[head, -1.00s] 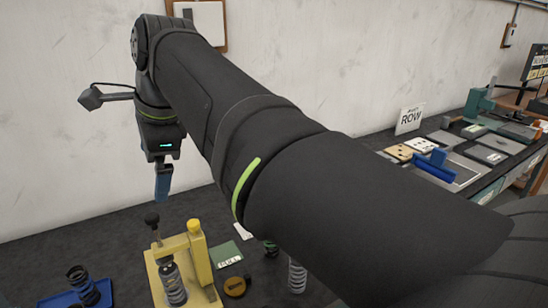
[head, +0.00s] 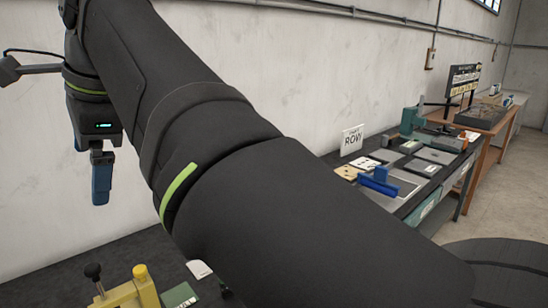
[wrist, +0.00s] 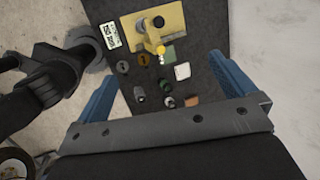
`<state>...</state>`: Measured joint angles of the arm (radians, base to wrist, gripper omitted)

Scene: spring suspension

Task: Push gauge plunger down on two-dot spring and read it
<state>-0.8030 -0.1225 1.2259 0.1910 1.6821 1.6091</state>
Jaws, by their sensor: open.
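The yellow gauge (head: 132,293) is cut off by the bottom edge of the head view, with a black ball knob (head: 93,270) and a yellow cap (head: 140,271) on top. In the wrist view, the gauge (wrist: 175,22) lies at the top of the dark table, seen from above. My gripper (head: 101,185) hangs above the table, clear of the gauge, with blue fingers. In the wrist view, my gripper (wrist: 161,68) is open and empty. Small springs and parts (wrist: 165,86) lie below the gauge; their dots are too small to tell.
A side bench carries a white ROW sign (head: 352,140), a blue block (head: 379,180) and flat plates. The wall stands behind.

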